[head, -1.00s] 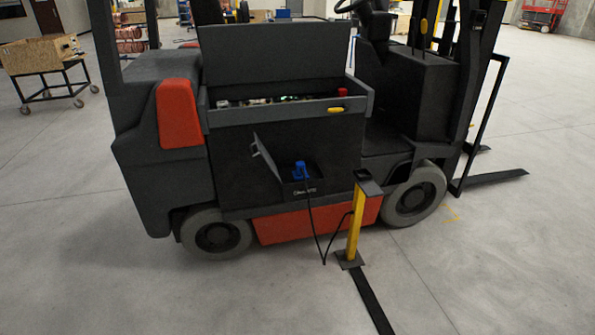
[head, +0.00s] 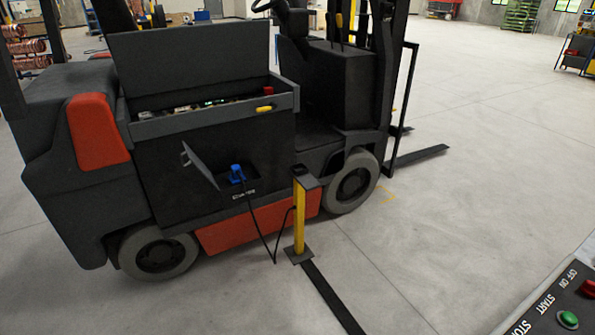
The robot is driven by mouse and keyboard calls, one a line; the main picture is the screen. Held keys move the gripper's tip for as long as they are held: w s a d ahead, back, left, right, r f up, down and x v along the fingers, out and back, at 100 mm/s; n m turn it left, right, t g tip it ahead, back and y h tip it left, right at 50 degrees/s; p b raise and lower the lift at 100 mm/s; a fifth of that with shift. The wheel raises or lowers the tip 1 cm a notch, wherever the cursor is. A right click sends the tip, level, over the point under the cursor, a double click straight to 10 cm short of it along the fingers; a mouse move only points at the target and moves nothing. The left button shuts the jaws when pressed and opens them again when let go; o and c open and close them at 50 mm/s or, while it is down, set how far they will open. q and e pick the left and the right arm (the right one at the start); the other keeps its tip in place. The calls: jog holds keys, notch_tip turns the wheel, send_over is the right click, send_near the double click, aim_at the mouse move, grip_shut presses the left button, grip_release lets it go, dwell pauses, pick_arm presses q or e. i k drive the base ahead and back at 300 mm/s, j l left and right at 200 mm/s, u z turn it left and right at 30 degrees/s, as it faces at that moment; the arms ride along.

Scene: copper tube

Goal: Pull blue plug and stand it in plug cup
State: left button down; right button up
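The blue plug (head: 237,174) sits in the charging recess on the side of the forklift (head: 165,165), beside an open flap (head: 200,164). A black cable (head: 262,236) hangs from the plug to the floor and runs up to the yellow post (head: 299,217). The post stands upright on a dark floor plate, with a dark holder (head: 306,182) on its top. This holder may be the plug cup; I cannot see inside it clearly. Neither of my grippers is in view.
A control panel (head: 552,312) with a green START button and a red button is at the bottom right. A dark floor strip (head: 332,298) runs from the post toward me. The forks (head: 415,158) reach right. Floor right of the post is clear.

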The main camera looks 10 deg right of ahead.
aim_at(236, 169)
jog(key=u, duration=0.4)
jog(key=i+u, duration=0.1)
jog(key=i, duration=0.15)
jog(key=i+l+z, duration=0.15)
jog(key=i+z, duration=1.15)
jog(key=i+j+z, duration=0.25)
jog(key=z, duration=0.15)
jog(key=i+l+z, duration=0.15)
jog(key=i+z, duration=0.35)
jog(key=i+j+z, duration=0.1)
jog(key=i+z, duration=0.4)
jog(key=i, duration=0.2)
jog(key=i+l+u, duration=0.25)
jog(key=i, duration=0.15)
jog(key=i+l+u, duration=0.3)
jog(key=i+j+z, duration=0.2)
jog(key=j+z, duration=0.15)
jog(key=i+u, duration=0.15)
jog(key=i, duration=0.55)
